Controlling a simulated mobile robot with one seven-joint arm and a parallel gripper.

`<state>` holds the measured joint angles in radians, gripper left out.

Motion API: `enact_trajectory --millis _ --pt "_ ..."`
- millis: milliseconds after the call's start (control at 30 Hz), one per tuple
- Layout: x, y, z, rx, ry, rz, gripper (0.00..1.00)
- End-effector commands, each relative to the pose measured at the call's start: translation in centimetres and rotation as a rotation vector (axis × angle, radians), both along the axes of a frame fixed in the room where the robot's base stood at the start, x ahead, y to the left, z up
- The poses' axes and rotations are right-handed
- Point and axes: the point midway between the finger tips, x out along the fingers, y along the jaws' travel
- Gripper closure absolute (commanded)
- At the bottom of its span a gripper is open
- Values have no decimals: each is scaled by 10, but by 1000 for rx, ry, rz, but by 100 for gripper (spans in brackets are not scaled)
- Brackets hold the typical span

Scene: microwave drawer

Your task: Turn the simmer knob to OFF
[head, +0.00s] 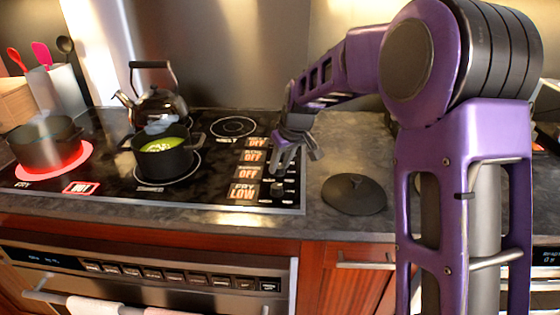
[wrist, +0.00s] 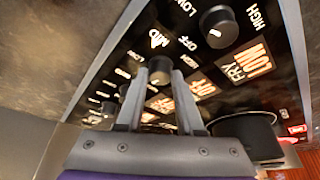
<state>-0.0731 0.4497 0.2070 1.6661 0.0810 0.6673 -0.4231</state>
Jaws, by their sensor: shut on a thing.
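My gripper (wrist: 159,74) is shut on a dark round knob (wrist: 159,64) in the wrist view, one finger on each side of it. The lit display (wrist: 201,88) beside this knob reads OFF; its smaller upper word is not clear. In the head view my gripper (head: 283,163) reaches down to the knob column at the cooktop's right edge and hides part of it. The front knob (wrist: 218,27) is free, and its display (wrist: 245,62) reads FRY LOW. The held knob's pointer is hidden. The SIMMER burner mark (head: 150,188) lies below a dark pot (head: 163,163).
A grey pot (head: 45,155) sits on the glowing red FRY burner, with a HOT sign (head: 81,188) nearby. A kettle (head: 152,105) stands at the back. A round black lid (head: 354,195) lies on the counter right of the cooktop. The back right burner (head: 233,127) is empty.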

Motion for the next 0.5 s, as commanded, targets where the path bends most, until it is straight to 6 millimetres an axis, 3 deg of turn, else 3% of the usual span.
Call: enact_trajectory --millis 500 --pt "1 -1 0 -1 0 152 100"
